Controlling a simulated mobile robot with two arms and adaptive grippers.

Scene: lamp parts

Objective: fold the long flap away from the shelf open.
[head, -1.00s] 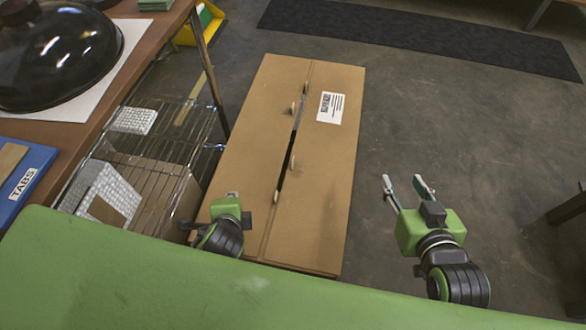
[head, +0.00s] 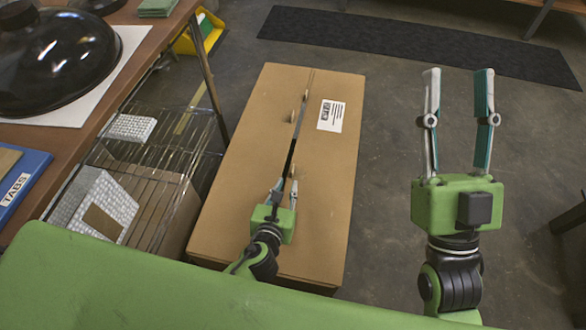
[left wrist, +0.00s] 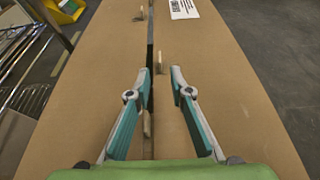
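A closed brown cardboard box lies on the floor, its two long flaps meeting along a narrow dark slit. The long flap away from the shelf (head: 328,175) is the right one and bears a white label (head: 331,115); it lies flat and also shows in the left wrist view (left wrist: 230,90). The other long flap (head: 248,140) lies flat on the shelf side. Small pale tabs (head: 293,116) stand along the slit. My left gripper (head: 285,183) is open and empty above the slit's near part, fingertips either side of it. My right gripper (head: 458,75) is open and empty, right of the box.
A wire shelf (head: 160,165) with boxes stands close to the box's left. A brown table (head: 125,65) with a dark dome (head: 55,60) is above it. My green body edge crosses the bottom. The floor (head: 390,130) right of the box is clear up to a dark mat (head: 420,45).

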